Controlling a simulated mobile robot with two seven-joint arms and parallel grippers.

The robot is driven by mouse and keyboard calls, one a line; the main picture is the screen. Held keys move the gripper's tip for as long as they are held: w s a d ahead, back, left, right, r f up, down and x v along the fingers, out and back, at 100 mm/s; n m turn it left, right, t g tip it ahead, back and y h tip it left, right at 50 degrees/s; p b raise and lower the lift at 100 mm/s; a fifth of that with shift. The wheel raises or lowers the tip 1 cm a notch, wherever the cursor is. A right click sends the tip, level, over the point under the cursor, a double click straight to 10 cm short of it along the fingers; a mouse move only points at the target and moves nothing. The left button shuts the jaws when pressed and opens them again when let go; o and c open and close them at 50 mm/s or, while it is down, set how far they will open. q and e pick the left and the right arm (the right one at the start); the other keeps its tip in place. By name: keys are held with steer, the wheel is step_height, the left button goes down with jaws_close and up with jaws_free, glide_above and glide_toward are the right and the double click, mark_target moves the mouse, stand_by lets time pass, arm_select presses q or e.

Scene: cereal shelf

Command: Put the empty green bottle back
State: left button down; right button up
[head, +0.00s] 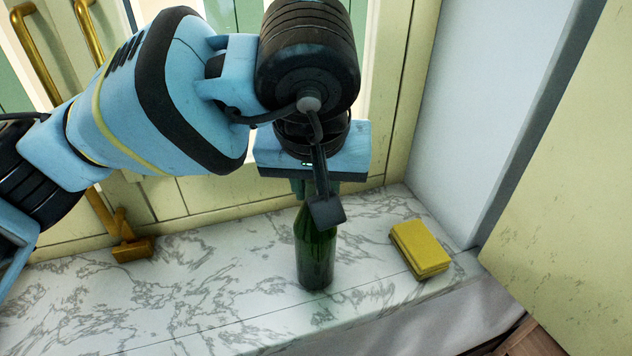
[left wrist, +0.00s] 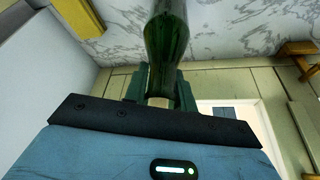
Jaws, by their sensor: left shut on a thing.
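The green bottle (head: 315,250) stands upright, or nearly so, at the marble ledge (head: 200,285) in the head view. My left gripper (head: 316,190) is above it and shut on its neck. In the left wrist view the bottle (left wrist: 166,40) runs between the two green fingers of my left gripper (left wrist: 160,92). Whether the bottle's base touches the marble is hard to tell. The fingertips are partly hidden behind my wrist in the head view. My right gripper is not in view.
A yellow sponge-like block (head: 420,249) lies on the ledge to the right of the bottle. A gold-brown handle (head: 130,245) is at the left by the cream panelled wall. A pale yellow panel (head: 570,200) bounds the right side.

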arm_select(q)
steer(key=c, duration=1.1)
jaws_free()
steer(key=shift+f, duration=0.15)
steer(key=shift+c, duration=0.2)
steer(key=shift+s+r, duration=0.1)
steer(key=shift+r, duration=0.45)
steer(key=v, duration=1.1)
steer(key=shift+s, duration=0.1)
